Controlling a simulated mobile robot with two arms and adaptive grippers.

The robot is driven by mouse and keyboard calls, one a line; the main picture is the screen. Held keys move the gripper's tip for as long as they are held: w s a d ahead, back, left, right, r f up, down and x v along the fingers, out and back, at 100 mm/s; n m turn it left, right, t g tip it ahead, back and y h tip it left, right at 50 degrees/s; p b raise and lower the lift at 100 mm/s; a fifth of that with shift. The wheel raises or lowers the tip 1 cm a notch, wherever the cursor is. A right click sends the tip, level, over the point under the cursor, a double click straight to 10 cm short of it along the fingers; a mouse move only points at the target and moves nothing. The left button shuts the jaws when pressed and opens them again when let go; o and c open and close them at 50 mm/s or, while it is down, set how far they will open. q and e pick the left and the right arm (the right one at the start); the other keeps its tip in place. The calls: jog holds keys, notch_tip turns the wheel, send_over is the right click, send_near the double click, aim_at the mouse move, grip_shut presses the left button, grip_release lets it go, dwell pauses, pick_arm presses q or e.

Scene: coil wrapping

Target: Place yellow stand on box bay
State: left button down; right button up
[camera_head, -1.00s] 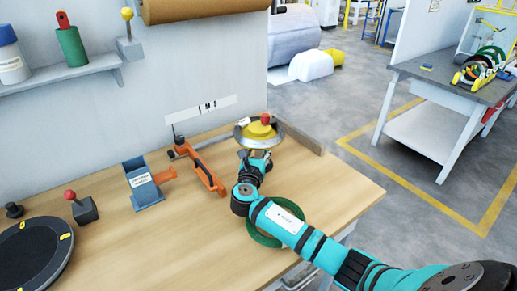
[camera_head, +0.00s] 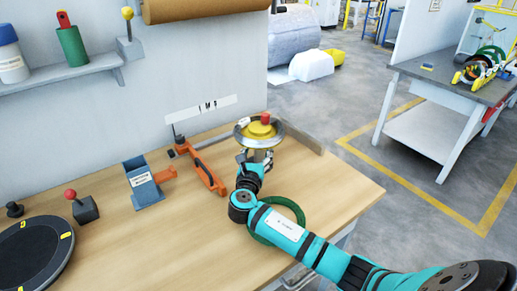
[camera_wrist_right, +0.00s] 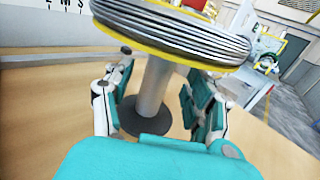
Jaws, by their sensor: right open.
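The stand has a yellow hub (camera_head: 258,130) with a red knob and a round metal rim, and is upright near the table's back right edge. In the right wrist view, its grey post (camera_wrist_right: 154,88) rises from a dark round base, under a silver wire coil (camera_wrist_right: 175,30) with a yellow rim. My right gripper (camera_head: 254,160) is open, low beside the post. Its fingers (camera_wrist_right: 158,90) show on the left and right of the post, with gaps visible; their exact depth is unclear. My left gripper is out of view. I cannot identify a box bay.
A green ring (camera_head: 292,236) lies under my right forearm. An orange tool (camera_head: 208,174) and a blue-grey holder (camera_head: 143,185) stand to the left. A black turntable (camera_head: 30,262) is front left. A grey table (camera_head: 420,72) with coils stands across the aisle.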

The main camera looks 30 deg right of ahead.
jog(key=v, duration=0.9)
jog(key=shift+s+a, duration=0.25)
jog(key=shift+a, duration=0.05)
